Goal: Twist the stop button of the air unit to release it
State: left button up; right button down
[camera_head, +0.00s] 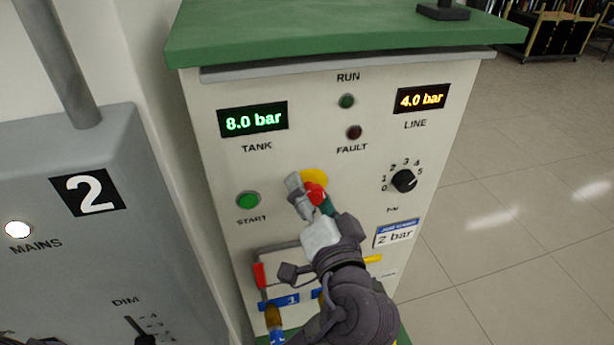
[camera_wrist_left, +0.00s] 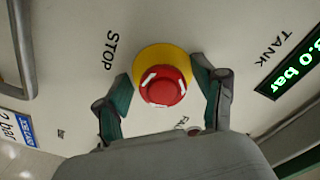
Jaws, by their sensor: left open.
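The air unit (camera_head: 300,140) is a cream cabinet with a green top. Its red stop button (camera_head: 315,193) sits on a yellow disc, partly hidden by my left gripper (camera_head: 312,198) in the head view. In the left wrist view the stop button (camera_wrist_left: 163,87) shows white arrow marks, with the word STOP printed beside it. My left gripper (camera_wrist_left: 165,90) is open, its two fingers on either side of the button with a gap showing on each side. I cannot tell whether the fingertips touch the panel. My right gripper is not in view.
A green START button (camera_head: 248,200) is left of the stop button, and a black knob (camera_head: 404,181) is to its right. The tank display (camera_head: 253,119) reads 8.0 bar; the line display (camera_head: 422,99) reads 4.0 bar. A grey mains box (camera_head: 120,230) stands at left. Open floor lies at right.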

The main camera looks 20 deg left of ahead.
pick_arm(q)
jog(key=shift+d, duration=0.1)
jog(key=shift+s+d+r, duration=0.1)
jog(key=shift+s+r, duration=0.05)
jog(key=shift+s, duration=0.1)
jog(key=shift+c, duration=0.9)
jog(key=c, duration=1)
jog(key=shift+m, duration=0.3)
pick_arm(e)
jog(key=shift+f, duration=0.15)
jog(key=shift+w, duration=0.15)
pick_arm(q)
jog(key=o, duration=1)
jog(key=shift+o, duration=0.9)
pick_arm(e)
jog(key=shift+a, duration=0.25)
